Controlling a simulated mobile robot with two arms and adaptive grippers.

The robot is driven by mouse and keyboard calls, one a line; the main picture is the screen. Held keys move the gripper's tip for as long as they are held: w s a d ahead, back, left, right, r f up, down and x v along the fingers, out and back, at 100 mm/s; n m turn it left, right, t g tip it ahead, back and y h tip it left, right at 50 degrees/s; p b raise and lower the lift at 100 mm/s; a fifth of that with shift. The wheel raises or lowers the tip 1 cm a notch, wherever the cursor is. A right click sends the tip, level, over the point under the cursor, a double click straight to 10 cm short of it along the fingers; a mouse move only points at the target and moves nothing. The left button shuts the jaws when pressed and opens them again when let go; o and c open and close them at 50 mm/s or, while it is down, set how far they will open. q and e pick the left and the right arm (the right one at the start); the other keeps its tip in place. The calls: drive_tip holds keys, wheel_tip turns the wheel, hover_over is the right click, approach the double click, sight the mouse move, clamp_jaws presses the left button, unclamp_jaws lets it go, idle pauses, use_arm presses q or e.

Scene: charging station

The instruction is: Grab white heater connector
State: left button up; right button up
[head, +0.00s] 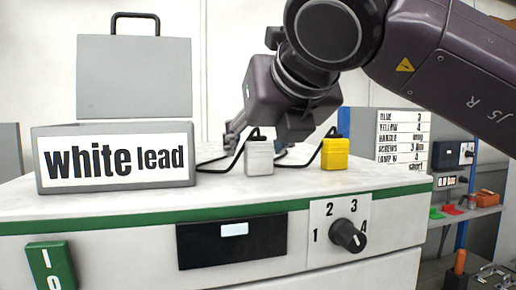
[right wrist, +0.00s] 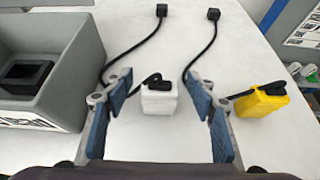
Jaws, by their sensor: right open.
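The white heater connector (head: 259,158) is a small white block with a black cable, standing on the white top of the station. In the right wrist view the white connector (right wrist: 159,98) lies ahead of and between the blue-padded fingers of my right gripper (right wrist: 167,110). My right gripper is open, with a gap on both sides of the connector. In the head view the hand hangs above and behind the connector, and its fingers (head: 235,130) are partly hidden. My left gripper is not in either view.
A yellow connector (head: 335,154) stands just right of the white one and also shows in the right wrist view (right wrist: 262,101). A grey box (head: 40,170) labelled "white lead" stands at left. Black cables cross the top. A dial (head: 347,236) is on the front.

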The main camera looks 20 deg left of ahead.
drive_tip(key=shift+s+d, duration=0.1)
drive_tip(key=shift+s+r, duration=0.1)
drive_tip(key=shift+c, duration=1.1)
drive_tip(key=c, duration=0.9)
drive_tip(key=shift+c, duration=0.2)
drive_tip(key=shift+r, duration=0.15)
